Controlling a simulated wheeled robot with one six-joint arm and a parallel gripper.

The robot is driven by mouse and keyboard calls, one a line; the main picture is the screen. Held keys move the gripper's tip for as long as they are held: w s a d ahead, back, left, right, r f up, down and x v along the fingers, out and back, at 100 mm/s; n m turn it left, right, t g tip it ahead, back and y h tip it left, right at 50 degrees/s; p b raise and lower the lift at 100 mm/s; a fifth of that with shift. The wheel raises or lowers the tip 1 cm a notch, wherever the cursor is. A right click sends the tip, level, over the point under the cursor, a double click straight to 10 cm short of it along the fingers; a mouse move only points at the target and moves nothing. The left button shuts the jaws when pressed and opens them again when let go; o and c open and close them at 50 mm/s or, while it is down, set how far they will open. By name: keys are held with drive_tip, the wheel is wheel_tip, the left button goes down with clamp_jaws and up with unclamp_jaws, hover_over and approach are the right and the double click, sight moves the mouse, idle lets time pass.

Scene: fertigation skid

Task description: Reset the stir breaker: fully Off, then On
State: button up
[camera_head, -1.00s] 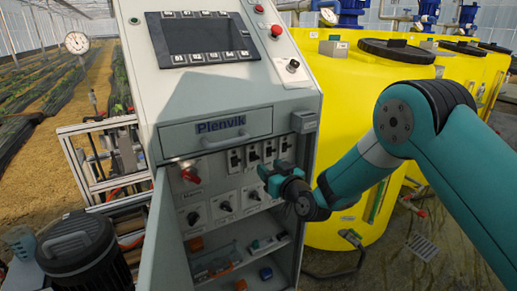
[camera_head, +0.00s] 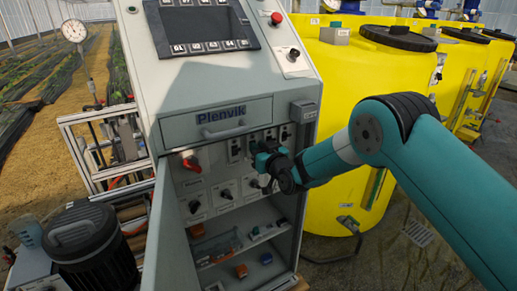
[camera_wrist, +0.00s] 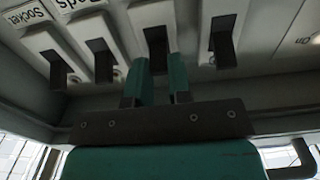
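The breaker row sits on the grey control cabinet (camera_head: 290,180) under the Plenvik drawer, with several black toggles in pale housings. In the head view my gripper (camera_head: 262,158) is at this row and hides part of it. In the wrist view my gripper's two teal fingers (camera_wrist: 161,83) stand on either side of one black toggle (camera_wrist: 156,45), with a narrow gap between them. I cannot tell whether they press on it. Other toggles flank it on the left (camera_wrist: 103,62) and right (camera_wrist: 222,42). The stir label is not readable, so I cannot tell which breaker is stir.
A red rotary switch (camera_head: 191,163) and black knobs (camera_head: 226,194) are on the panel left of and below my gripper. The drawer handle (camera_head: 224,131) juts out above. The open cabinet door (camera_head: 172,240) stands at left. Yellow tanks (camera_head: 365,85) are at right.

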drive_tip(key=shift+r+g+h+p, duration=0.3)
drive_tip(key=shift+r+g+p, duration=0.2)
drive_tip(key=shift+p, duration=0.05)
clamp_jaws()
drive_tip(key=shift+w+a+g+h, duration=0.15)
drive_tip(key=shift+g+h, duration=0.35)
drive_tip(key=shift+g, duration=0.3)
drive_tip(key=o, duration=0.8)
unclamp_jaws()
drive_tip(key=shift+b+v, duration=1.7)
drive_tip(key=shift+v, duration=7.05)
drive_tip(key=shift+r, duration=0.1)
